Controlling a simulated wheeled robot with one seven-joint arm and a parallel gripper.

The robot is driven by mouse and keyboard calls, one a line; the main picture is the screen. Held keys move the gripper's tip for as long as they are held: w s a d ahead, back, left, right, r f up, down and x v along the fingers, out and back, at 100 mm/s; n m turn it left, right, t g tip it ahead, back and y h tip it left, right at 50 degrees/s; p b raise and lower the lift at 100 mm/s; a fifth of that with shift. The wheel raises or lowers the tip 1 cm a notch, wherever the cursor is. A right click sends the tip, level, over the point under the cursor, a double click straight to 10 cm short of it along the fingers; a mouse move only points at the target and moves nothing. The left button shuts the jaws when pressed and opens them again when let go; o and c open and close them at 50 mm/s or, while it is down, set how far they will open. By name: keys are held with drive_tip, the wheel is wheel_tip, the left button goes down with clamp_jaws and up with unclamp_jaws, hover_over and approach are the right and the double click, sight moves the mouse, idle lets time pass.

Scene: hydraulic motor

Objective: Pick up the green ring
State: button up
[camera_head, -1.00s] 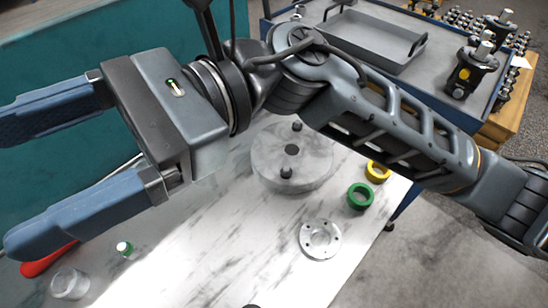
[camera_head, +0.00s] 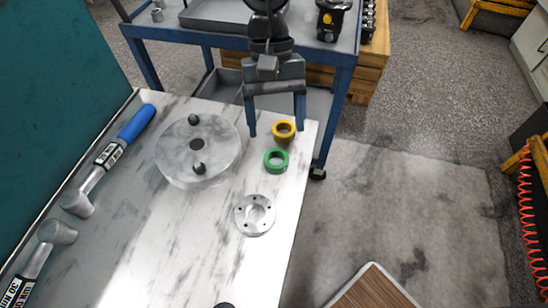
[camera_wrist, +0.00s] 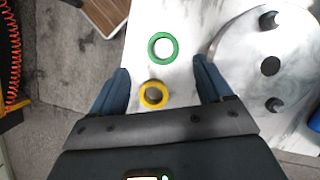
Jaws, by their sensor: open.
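The green ring (camera_head: 276,160) lies flat on the marble-patterned table (camera_head: 235,275), close to its right edge. In the wrist view the green ring (camera_wrist: 163,47) is ahead of the fingertips, roughly midway between them. A yellow ring (camera_head: 284,130) lies just beyond it in the head view, and in the wrist view it (camera_wrist: 153,95) sits between the fingers. My gripper (camera_head: 277,128) is open and points down above the far right part of the table. Its two blue fingers (camera_wrist: 160,78) are wide apart with nothing held. Its exact height above the table is hard to tell.
A clear round disc with dark knobs (camera_head: 198,152) stands left of the rings. A metal flange (camera_head: 255,214) lies nearer. Tools with metal heads (camera_head: 76,203) lie at the left. A blue cart (camera_head: 343,62) stands behind the table.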

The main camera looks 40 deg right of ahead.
sight(276, 162)
drive_tip(key=shift+p+x, duration=0.5)
drive_tip(key=shift+x, duration=3)
drive_tip(key=shift+w+a, duration=0.1)
drive_tip(key=shift+a, duration=0.1)
drive_tip(key=c, duration=1.1)
drive_tip(key=shift+r, duration=0.1)
